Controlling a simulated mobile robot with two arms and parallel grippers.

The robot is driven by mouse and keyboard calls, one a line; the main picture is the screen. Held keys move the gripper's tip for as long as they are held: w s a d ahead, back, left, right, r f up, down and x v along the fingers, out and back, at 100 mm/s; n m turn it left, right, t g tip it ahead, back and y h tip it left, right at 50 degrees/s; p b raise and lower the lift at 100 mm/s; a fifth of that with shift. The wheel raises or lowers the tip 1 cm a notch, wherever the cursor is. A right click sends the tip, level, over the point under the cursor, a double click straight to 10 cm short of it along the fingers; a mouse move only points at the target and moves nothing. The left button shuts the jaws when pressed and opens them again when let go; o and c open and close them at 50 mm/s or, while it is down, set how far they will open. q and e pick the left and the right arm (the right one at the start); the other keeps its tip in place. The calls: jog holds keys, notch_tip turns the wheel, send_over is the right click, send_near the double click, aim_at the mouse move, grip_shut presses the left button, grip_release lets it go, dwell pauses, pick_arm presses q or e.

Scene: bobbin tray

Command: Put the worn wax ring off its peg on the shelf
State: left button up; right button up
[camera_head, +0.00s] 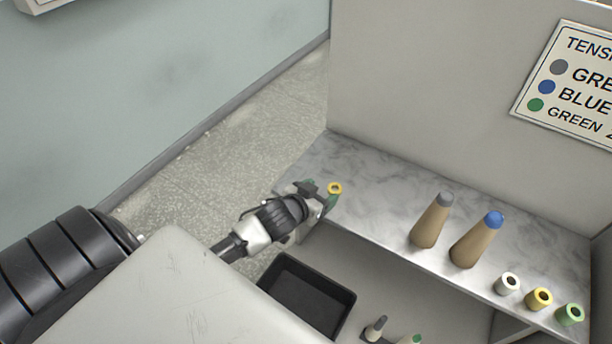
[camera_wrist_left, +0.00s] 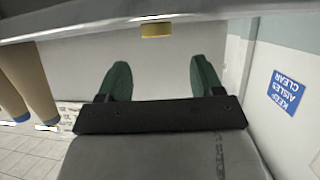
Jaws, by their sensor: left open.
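A small yellow ring (camera_head: 335,188) sits alone at the left end of the grey marbled shelf (camera_head: 375,190); I take it to be the wax ring. In the left wrist view, the yellow ring (camera_wrist_left: 157,30) shows beyond the fingertips, against the shelf edge (camera_wrist_left: 60,27). No peg under it can be made out. My left gripper (camera_head: 322,196) is at the shelf's left end, very close to the ring in the head view. In the left wrist view, the left gripper (camera_wrist_left: 161,75) is open and empty, its green fingers apart. My right gripper is not in view.
Two tan cones, one grey-tipped (camera_head: 430,222) and one blue-tipped (camera_head: 474,240), stand mid-shelf. White (camera_head: 508,290), yellow (camera_head: 530,304) and green (camera_head: 562,318) spools sit at the right. A black tray (camera_head: 348,305) lies below, beside smaller cones (camera_head: 375,328). Shelf between ring and cones is clear.

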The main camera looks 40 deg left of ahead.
pick_arm(q)
jog(key=v, duration=0.7)
jog(key=s+a+f+g+y, duration=0.1)
jog(key=s+f+g, duration=0.3)
jog(key=f, duration=1)
jog(key=s+a+f+g+y, duration=0.15)
jog(key=s+f, duration=0.55)
jog(key=f, duration=0.8)
jog(key=s+d+f+g, duration=0.2)
jog(key=s+f, duration=0.3)
jog(key=s, duration=0.3)
jog(key=s+d+f+m+g+h, duration=0.1)
jog(key=s+d+f+g, duration=0.1)
jog(key=s+f, duration=0.3)
jog(key=s+d+f+g, duration=0.3)
jog(key=s+f, duration=0.1)
jog(key=s, duration=0.7)
jog(key=shift+f+m, duration=0.4)
jog(key=shift+d+h, duration=0.1)
jog(key=shift+h, duration=0.15)
